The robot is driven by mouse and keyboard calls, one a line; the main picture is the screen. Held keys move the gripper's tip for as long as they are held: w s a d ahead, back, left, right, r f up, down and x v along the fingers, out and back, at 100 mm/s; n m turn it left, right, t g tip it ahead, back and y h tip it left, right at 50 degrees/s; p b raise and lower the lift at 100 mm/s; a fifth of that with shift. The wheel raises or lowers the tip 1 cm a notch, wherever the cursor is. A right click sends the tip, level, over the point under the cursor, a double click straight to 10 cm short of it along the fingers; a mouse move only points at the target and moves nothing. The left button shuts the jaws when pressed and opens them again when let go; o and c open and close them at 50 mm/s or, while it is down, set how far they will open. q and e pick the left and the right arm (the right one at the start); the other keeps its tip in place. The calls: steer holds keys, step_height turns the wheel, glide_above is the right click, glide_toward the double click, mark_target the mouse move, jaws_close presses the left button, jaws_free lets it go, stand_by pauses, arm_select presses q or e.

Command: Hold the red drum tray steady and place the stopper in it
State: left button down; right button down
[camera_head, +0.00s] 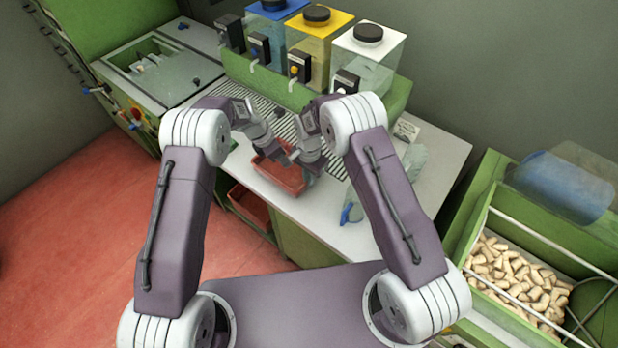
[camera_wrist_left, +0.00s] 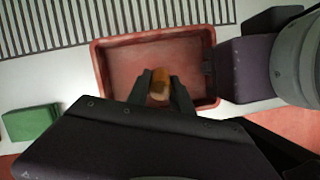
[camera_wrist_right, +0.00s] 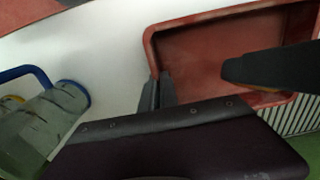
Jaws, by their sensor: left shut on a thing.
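The red drum tray (camera_head: 283,180) is a shallow open box on the white worktop. It also shows in the left wrist view (camera_wrist_left: 118,62) and the right wrist view (camera_wrist_right: 200,62). My left gripper (camera_head: 274,154) is shut on a cork stopper (camera_wrist_left: 160,84) and holds it over the tray, inside the rim outline. A brownish bit of the stopper (camera_wrist_right: 243,89) shows under the left finger in the right wrist view. My right gripper (camera_wrist_right: 157,90) has its fingers close together on the tray's wall, and looks shut on it. The exact finger contact is partly hidden.
A slotted grate (camera_wrist_left: 60,28) lies behind the tray. Dispensers with blue, yellow and white lids (camera_head: 368,36) stand at the back. A bin of corks (camera_head: 515,280) is at the far right.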

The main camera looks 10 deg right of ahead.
arm_select(q)
steer(key=shift+f, duration=1.35)
steer(key=c, duration=1.1)
jaws_free()
steer(key=shift+o, duration=0.2)
steer(key=v, duration=1.2)
arm_select(e)
steer(key=c, duration=1.6)
jaws_free()
steer(key=shift+o, duration=0.2)
